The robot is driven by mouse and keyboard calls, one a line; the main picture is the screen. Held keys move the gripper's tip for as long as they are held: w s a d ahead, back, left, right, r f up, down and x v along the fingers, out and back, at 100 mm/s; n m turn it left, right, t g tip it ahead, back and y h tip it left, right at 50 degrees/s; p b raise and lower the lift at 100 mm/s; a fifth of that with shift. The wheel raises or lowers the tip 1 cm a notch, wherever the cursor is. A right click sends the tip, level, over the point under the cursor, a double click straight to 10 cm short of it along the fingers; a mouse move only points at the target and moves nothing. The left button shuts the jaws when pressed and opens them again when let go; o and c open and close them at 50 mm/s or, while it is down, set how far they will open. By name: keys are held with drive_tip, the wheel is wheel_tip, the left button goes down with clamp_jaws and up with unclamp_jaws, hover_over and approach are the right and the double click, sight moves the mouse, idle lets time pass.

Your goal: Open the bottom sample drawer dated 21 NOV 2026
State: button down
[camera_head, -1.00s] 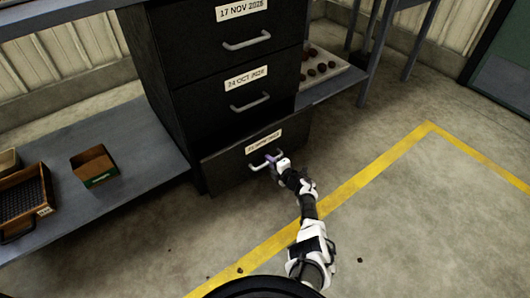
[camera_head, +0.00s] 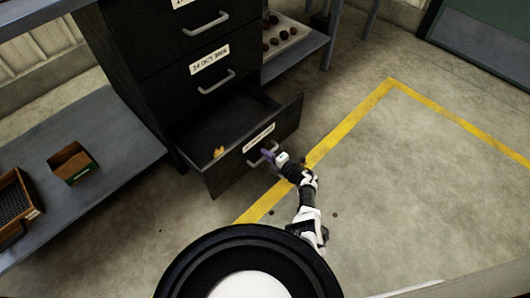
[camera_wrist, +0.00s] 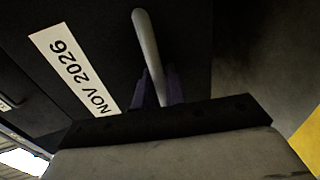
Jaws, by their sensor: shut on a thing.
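The bottom drawer (camera_head: 228,172) of the black cabinet stands pulled out, and I can see into it. A small orange-tan object (camera_head: 218,152) lies inside. Its front carries a white label (camera_head: 258,138), too small to read in the head view; in the wrist view the label (camera_wrist: 75,72) reads "NOV 2026", its day number cut off. My gripper (camera_head: 268,156) is shut on the drawer's grey bar handle. In the wrist view the handle (camera_wrist: 147,45) runs down between the purple fingers of my gripper (camera_wrist: 160,88).
The middle drawer (camera_head: 190,85) above is shut, labelled 24 OCT. A low grey shelf (camera_head: 105,130) at left holds an open box (camera_head: 72,165) and a brown tray (camera_head: 15,200). A tray of round dark things (camera_head: 283,38) stands behind.

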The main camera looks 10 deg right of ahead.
drive_tip(key=c, duration=1.8)
unclamp_jaws()
drive_tip(key=p+v, duration=0.6)
drive_tip(key=v, duration=0.8)
drive_tip(key=shift+p, duration=0.3)
